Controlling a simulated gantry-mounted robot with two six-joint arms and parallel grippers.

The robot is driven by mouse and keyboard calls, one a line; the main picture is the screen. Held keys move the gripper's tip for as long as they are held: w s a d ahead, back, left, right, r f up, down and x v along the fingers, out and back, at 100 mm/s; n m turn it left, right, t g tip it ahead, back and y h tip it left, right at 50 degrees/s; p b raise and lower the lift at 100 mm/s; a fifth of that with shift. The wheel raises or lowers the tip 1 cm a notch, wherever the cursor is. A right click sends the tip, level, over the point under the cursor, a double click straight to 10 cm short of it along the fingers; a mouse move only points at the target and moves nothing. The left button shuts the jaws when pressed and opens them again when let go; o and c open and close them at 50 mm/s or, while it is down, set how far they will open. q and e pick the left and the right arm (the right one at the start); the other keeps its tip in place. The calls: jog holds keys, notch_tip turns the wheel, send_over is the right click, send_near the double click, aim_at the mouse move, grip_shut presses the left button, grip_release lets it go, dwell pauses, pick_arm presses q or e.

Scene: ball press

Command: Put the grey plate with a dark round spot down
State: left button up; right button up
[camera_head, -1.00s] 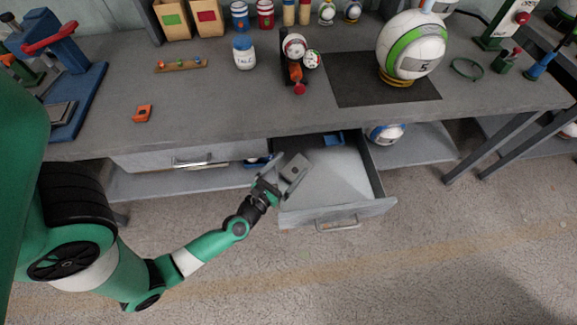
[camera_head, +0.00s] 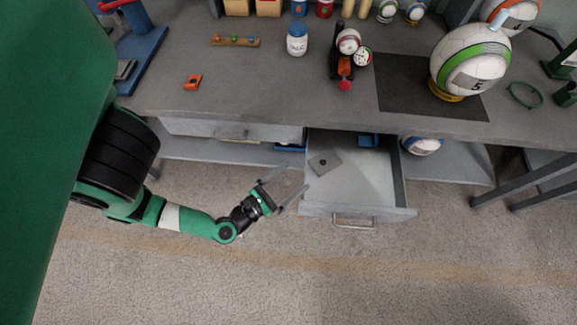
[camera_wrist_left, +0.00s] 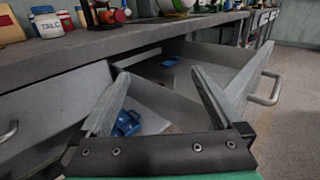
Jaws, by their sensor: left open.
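The grey plate (camera_head: 325,161) with a dark round spot lies flat in the left part of the open drawer (camera_head: 372,185). My left gripper (camera_head: 296,178) is open and empty, just left of the drawer and apart from the plate. In the left wrist view, the two spread fingers of my left gripper (camera_wrist_left: 161,72) have nothing between them, and I cannot make out the plate there. My right gripper is in neither view.
A small blue item (camera_head: 368,140) lies at the back of the drawer. The bench (camera_head: 250,85) above holds a white-and-green ball (camera_head: 470,60), a blue-and-white jar (camera_head: 297,40) and an orange item (camera_head: 193,81). A closed drawer (camera_head: 215,130) is on the left.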

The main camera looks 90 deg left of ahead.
pick_arm(q)
jog(key=shift+s+d, duration=0.1)
jog(key=shift+s, duration=0.3)
